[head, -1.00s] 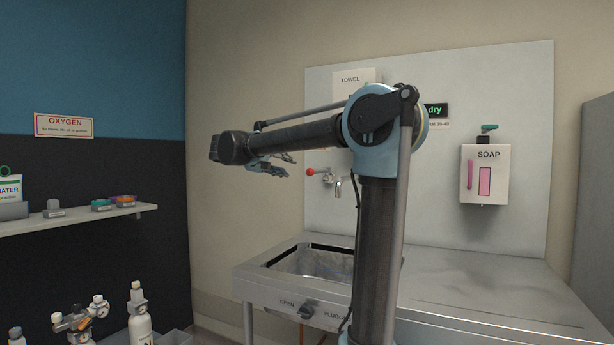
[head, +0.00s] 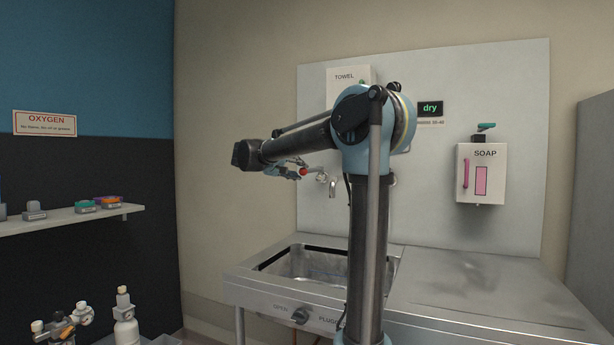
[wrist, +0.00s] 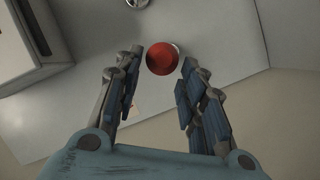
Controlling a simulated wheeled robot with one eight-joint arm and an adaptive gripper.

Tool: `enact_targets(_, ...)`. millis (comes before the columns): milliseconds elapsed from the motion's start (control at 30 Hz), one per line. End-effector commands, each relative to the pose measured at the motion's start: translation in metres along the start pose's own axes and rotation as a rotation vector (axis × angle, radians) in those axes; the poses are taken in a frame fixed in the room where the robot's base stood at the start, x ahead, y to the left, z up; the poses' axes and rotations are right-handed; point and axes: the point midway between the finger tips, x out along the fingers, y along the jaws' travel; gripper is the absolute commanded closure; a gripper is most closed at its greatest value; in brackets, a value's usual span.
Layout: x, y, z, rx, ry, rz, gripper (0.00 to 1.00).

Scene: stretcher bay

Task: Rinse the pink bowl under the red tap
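The red ball knob (head: 303,172) sits on the lever of the wall tap (head: 332,187) above the sink. In the wrist view the red knob (wrist: 163,58) shows ahead, between the fingertips and slightly beyond them. My gripper (head: 297,167) is open, with its blue-padded fingers spread to either side of the knob and a gap on both sides; it also shows in the wrist view (wrist: 156,80). Nothing is held. The steel sink (head: 248,277) lies below; the part of its basin that I see looks empty. I cannot make out a pink bowl in any view.
A soap dispenser (head: 481,174) and a display reading "dry" (head: 430,108) are on the wall panel. A towel box (head: 345,88) is partly behind my arm. A shelf (head: 62,220) with small coloured items is at left, gas bottles (head: 125,325) below. The steel counter (head: 480,285) is clear.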

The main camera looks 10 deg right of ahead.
Motion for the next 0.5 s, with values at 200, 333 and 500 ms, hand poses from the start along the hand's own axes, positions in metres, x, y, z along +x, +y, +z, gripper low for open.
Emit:
enact_targets(200, 0.036, 0.001, 0.001, 0.002, -0.003, 0.002, 0.63)
enact_targets(333, 0.051, 0.0, 0.0, 0.001, -0.002, 0.001, 0.63)
enact_targets(500, 0.06, 0.0, 0.0, 0.001, 0.0, 0.0, 0.63)
